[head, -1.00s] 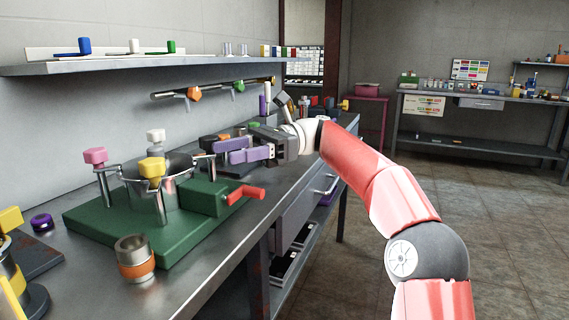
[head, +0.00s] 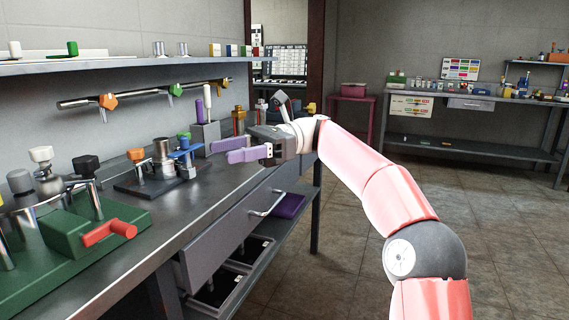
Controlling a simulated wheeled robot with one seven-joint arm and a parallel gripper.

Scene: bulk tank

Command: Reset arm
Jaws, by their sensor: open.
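My gripper (head: 232,149) shows in the head view with its two purple fingers apart and nothing between them. It is held out to the left, in the air near the front edge of the steel workbench (head: 185,225). My red and white arm reaches up to it from the lower right. The gripper is to the right of a dark block with a metal cylinder and a blue clamp-like part (head: 184,150), and apart from it in the picture.
A green base with a red handle (head: 108,233) stands at the lower left. A wall rail (head: 140,95) carries orange and green knobs. A drawer (head: 236,222) and trays (head: 225,285) are under the bench. Open floor lies to the right, before a far bench (head: 470,150).

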